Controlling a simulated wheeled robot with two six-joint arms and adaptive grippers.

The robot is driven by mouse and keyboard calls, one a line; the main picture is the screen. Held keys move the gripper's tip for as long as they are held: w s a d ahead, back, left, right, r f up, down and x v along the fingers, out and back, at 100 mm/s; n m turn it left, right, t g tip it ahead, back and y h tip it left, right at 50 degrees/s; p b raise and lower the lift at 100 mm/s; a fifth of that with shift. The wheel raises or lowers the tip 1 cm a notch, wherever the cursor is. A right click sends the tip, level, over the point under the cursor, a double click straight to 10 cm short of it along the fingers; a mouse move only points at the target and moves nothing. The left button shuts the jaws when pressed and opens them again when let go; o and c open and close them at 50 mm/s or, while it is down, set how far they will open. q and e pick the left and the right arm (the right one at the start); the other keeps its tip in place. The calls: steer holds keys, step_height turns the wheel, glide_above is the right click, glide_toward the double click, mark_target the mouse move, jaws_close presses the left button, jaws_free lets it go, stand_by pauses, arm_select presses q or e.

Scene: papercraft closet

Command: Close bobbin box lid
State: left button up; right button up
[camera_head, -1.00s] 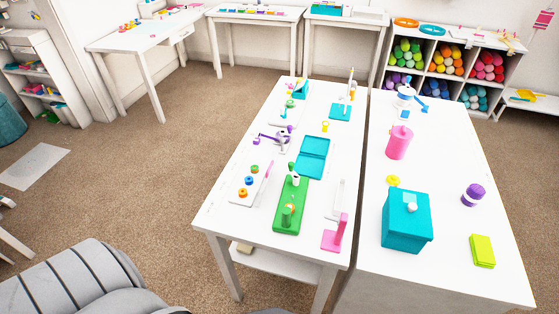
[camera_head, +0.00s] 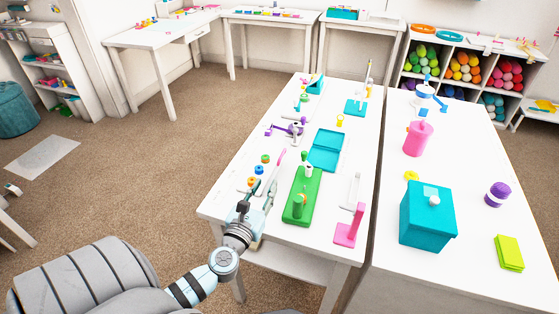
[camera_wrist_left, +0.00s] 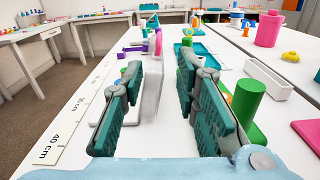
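A low pale box with colored bobbins (camera_head: 258,170) sits near the left edge of the near white table. A thin, pale, see-through panel stands upright at its right side, which looks like its raised lid (camera_wrist_left: 154,88). My left gripper (camera_head: 266,187) reaches in over the table's near-left edge and covers part of the box in the head view. In the wrist view its two teal-padded fingers (camera_wrist_left: 160,66) are apart, with the panel between and beyond them. They do not visibly grip anything. My right gripper is not in view.
A green base with a post (camera_head: 302,195) stands close to the right. An open teal case (camera_head: 325,150) lies behind it. A pink stand (camera_head: 350,228) and a white tray (camera_head: 352,190) are farther right. A ruler strip (camera_wrist_left: 68,130) lies along the left edge.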

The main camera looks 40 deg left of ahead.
mark_target(279, 161)
arm_select(q)
steer(key=x, duration=1.1)
steer(key=shift+w+a+f+b, duration=0.1)
steer(key=shift+w+b, duration=0.2)
steer(key=shift+b, duration=0.1)
steer(key=shift+w+a, duration=0.25)
steer(key=shift+w, duration=0.3)
jaws_close()
